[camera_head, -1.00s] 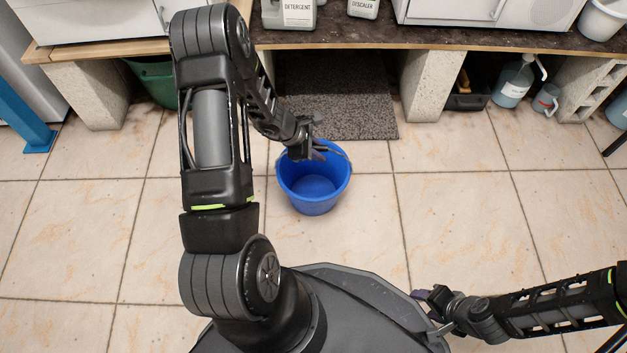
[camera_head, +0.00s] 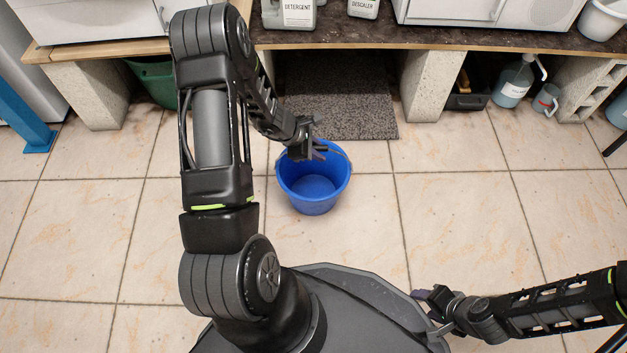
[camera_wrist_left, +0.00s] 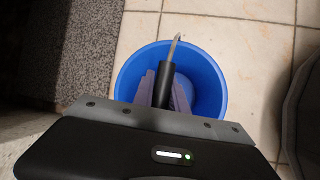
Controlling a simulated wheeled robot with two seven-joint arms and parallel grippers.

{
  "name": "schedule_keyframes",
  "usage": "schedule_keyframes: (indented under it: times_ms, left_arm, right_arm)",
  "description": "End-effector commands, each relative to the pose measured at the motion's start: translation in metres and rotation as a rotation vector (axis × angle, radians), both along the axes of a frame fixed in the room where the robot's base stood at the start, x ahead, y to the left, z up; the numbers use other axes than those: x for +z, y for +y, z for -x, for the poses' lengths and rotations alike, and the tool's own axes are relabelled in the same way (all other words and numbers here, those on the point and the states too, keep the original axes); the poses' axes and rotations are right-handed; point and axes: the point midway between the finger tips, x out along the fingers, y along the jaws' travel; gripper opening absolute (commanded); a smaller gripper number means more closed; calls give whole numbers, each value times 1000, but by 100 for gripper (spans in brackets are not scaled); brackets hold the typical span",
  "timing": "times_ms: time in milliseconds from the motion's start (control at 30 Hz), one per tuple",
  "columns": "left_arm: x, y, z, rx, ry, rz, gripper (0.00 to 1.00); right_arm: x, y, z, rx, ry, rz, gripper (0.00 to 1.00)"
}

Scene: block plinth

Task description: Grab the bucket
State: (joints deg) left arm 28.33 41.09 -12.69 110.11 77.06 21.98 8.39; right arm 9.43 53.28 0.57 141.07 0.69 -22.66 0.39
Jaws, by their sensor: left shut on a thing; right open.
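The blue bucket (camera_head: 313,188) stands upright below my left arm, on or just above the tiled floor; I cannot tell which. My left gripper (camera_head: 318,150) is over the bucket's far side, shut on the black grip of its handle. In the left wrist view the bucket (camera_wrist_left: 208,83) is below the gripper (camera_wrist_left: 164,92), and the dark grip with its metal wire shows between the fingers. My right gripper (camera_head: 422,297) is low at the right beside my base, empty and open, away from the bucket.
A grey mat (camera_head: 340,100) lies behind the bucket, under the dark counter (camera_head: 370,36). Concrete block supports (camera_head: 432,85) stand at its sides. A green bin (camera_head: 153,80) is at the left, and a spray bottle (camera_head: 513,82) is at the right. The floor around the bucket is clear.

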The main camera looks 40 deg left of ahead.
Motion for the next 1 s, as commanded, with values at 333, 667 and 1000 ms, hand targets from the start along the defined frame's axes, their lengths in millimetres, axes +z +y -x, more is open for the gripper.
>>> schedule_keyframes:
  times_ms: [333,667,1000]
  left_arm:
    - [3,-1,-1,-1,-1,2,0]
    - [55,0,-1,0,-3,0,0]
    - [100,-1,0,0,-1,1,0]
  right_arm:
    - [2,0,0,0,0,0,52]
    - [31,1,5,5,6,2,52]
    - [57,0,9,11,19,-1,52]
